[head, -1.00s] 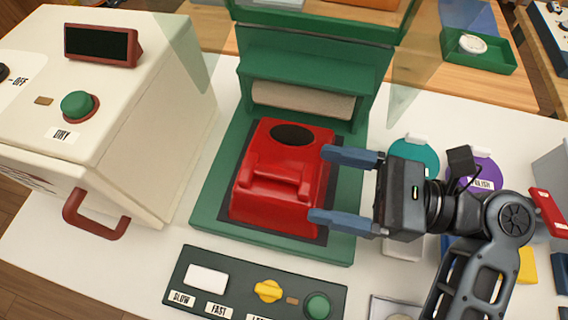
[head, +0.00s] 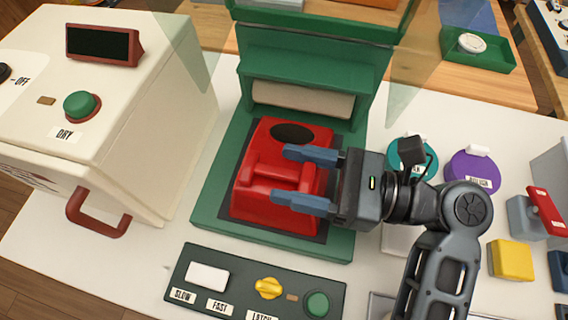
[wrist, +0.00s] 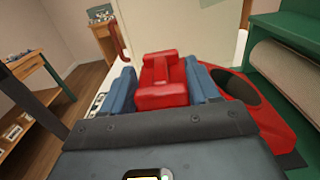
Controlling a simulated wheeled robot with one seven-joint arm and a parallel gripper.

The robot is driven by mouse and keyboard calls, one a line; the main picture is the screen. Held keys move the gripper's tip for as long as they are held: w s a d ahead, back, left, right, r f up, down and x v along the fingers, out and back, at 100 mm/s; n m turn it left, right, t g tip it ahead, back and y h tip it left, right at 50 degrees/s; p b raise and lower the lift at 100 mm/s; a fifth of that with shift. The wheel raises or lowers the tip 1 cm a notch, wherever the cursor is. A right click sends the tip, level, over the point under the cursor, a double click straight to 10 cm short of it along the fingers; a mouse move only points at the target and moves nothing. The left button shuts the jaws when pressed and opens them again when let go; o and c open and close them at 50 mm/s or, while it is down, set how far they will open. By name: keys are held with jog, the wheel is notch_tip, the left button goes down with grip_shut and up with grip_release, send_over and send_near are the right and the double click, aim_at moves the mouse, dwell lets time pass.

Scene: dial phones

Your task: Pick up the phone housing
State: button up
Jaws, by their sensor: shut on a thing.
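The red phone housing (head: 254,208) sits on the dark pad of the green machine base (head: 205,222). It has a raised cradle across its middle and a dark oval opening (head: 291,134) towards the back. My gripper (head: 307,177) reaches in from the right, over the housing. Its two blue fingers are on either side of the raised cradle part. In the wrist view the red raised part of the housing (wrist: 162,82) lies between the fingers, which are shut on it. The housing's far underside is hidden.
A cream machine (head: 170,130) with a red handle stands at the left. A control panel (head: 235,290) with a yellow knob lies in front. Green uprights with clear panels rise behind. Teal and purple round items (head: 472,172) and a yellow block (head: 510,260) lie right.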

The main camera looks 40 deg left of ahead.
jog(key=c, duration=0.9)
grip_shut()
jog(key=shift+r, duration=0.15)
